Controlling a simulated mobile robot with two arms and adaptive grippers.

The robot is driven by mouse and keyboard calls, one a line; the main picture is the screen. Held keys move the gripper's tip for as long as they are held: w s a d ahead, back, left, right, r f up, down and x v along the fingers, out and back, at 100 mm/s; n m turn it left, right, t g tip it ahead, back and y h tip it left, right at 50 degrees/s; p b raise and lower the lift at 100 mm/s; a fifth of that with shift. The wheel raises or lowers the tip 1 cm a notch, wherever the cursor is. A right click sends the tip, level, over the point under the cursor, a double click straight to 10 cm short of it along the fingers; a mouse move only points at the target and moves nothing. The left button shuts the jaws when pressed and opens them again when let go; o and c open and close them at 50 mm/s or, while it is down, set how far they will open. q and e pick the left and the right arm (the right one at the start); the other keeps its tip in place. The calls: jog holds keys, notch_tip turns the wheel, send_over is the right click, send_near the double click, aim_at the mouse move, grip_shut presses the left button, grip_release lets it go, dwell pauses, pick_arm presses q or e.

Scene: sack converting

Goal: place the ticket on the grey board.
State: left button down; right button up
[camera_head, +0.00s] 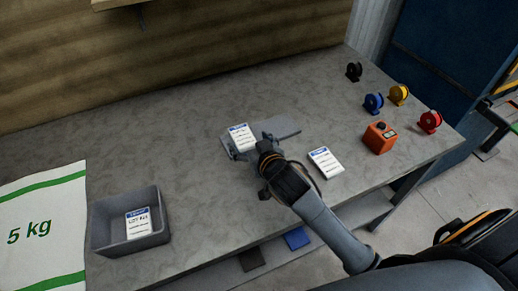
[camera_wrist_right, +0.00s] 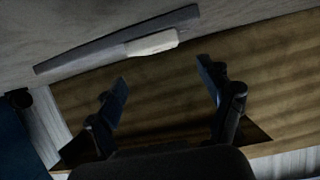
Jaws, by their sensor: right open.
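A white ticket (camera_head: 242,137) with a blue header lies on the left part of the grey board (camera_head: 278,127), which rests on the table. In the right wrist view the ticket (camera_wrist_right: 152,43) shows as a pale slab on the dark board (camera_wrist_right: 80,58), apart from my fingers. My right gripper (camera_head: 245,150) is at the near edge of this ticket, fingers spread and empty; it also shows open in the wrist view (camera_wrist_right: 162,73). A second ticket (camera_head: 325,162) lies on the table to the right. A third ticket (camera_head: 139,222) is in the grey bin (camera_head: 98,228). My left gripper is not in view.
An orange device (camera_head: 380,138) stands at the right, with black (camera_head: 354,72), blue (camera_head: 373,103), yellow (camera_head: 398,94) and red (camera_head: 430,121) reels near it. A white 5 kg sack (camera_head: 40,228) is at the left. The table between bin and board is clear.

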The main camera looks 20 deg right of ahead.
jog(key=v, duration=0.7)
jog(key=shift+r, duration=0.15)
